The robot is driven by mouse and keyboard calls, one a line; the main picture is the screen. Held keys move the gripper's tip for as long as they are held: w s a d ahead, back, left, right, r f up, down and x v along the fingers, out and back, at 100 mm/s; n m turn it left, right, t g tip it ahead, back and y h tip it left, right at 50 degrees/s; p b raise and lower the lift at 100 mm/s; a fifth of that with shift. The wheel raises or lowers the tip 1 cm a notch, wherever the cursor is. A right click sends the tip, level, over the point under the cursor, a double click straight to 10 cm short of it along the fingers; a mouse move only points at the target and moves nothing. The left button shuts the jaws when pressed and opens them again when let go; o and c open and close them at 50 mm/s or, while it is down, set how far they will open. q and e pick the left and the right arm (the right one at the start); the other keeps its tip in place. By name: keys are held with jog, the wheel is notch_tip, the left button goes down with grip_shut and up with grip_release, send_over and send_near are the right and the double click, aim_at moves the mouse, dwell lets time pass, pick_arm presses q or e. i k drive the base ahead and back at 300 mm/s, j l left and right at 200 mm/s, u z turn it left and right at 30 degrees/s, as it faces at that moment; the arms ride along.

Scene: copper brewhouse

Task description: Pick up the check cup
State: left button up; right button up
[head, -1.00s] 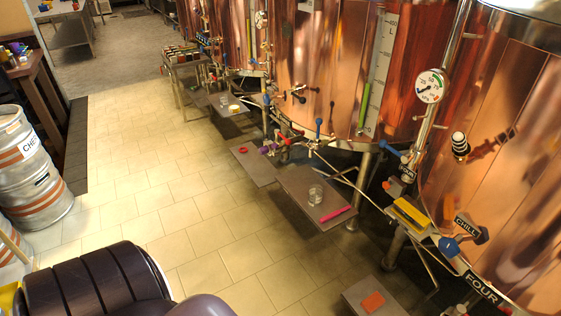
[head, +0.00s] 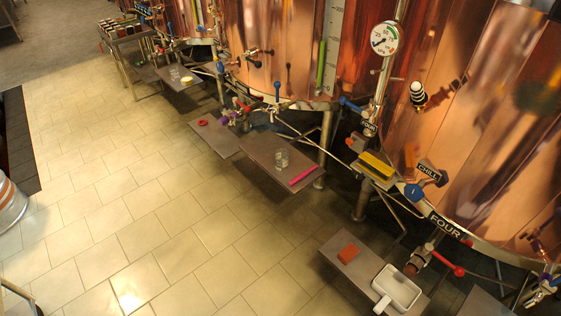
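A clear glass cup (head: 282,159) stands upright on a grey shelf (head: 262,165) in front of the copper tanks, with a pink stick (head: 303,176) lying to its right. Another clear cup (head: 174,73) stands on a shelf farther back, beside a small yellowish item (head: 187,80). A white square vessel with a handle (head: 397,287) sits on the low shelf at the lower right. No label shows which of these is the check cup. Neither of my grippers is in view.
A red-orange block (head: 348,253) lies on the low shelf, and a yellow block (head: 377,165) sits on a higher ledge. A red ring (head: 203,122) lies on another shelf. Valves and pipes crowd the tanks (head: 265,50). The tiled floor (head: 110,210) is largely clear.

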aim_at(282, 155)
jog(key=i+j, duration=0.15)
jog(key=j, duration=0.15)
jog(key=i+j+z, duration=0.1)
jog(key=j, duration=0.25)
jog(key=i+j+z, duration=0.1)
jog(key=j, duration=0.25)
jog(key=i+j, duration=0.25)
jog(key=i+j+z, duration=0.1)
jog(key=j, duration=0.3)
